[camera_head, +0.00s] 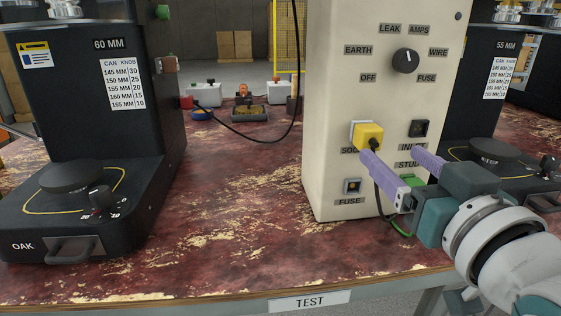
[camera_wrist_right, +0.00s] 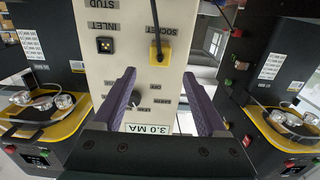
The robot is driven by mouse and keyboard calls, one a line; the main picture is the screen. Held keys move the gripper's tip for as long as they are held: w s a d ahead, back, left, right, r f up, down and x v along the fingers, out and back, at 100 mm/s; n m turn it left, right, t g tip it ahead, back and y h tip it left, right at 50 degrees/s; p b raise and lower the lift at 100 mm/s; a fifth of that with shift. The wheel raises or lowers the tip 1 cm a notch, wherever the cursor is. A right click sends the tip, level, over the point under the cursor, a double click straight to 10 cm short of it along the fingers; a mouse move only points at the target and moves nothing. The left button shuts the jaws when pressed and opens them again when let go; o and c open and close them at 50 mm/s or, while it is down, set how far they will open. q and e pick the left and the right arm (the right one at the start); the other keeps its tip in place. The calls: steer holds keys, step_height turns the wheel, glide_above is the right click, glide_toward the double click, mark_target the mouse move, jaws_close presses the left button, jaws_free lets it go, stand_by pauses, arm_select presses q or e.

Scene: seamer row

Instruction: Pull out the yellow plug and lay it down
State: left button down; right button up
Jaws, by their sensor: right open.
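The yellow plug (camera_head: 368,134) sits in the socket on the front of the cream tester cabinet (camera_head: 330,110). Its black cord drops from it and passes behind a finger of my right gripper. In the right wrist view, which is upside down, the yellow plug (camera_wrist_right: 159,52) shows beyond the fingertips, roughly between them. My right gripper (camera_head: 392,155) is open with its purple fingers apart, in front of the panel by the plug and inlet. Nothing is between the fingers (camera_wrist_right: 160,78). My left gripper is out of view.
The worn red table (camera_head: 235,230) is clear left of the cabinet. A black seamer (camera_head: 95,120) stands at the left, another (camera_head: 490,150) at the right. A selector knob (camera_head: 405,61) sticks out above the plug. A green lead (camera_head: 398,230) hangs below. Small boxes (camera_head: 207,94) stand behind.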

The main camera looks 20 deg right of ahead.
mark_target(372, 141)
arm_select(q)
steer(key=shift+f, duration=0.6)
arm_select(e)
steer(key=shift+f, duration=0.4)
steer(key=shift+w, duration=0.1)
steer(key=b+x, duration=0.3)
steer(key=x, duration=0.4)
steer(key=shift+w+d, duration=0.1)
steer(key=shift+w, duration=0.15)
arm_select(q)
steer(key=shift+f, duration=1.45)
arm_select(e)
steer(key=shift+w+d, duration=0.2)
steer(key=shift+w, duration=0.5)
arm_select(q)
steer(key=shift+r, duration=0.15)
arm_select(e)
steer(key=shift+r, duration=0.1)
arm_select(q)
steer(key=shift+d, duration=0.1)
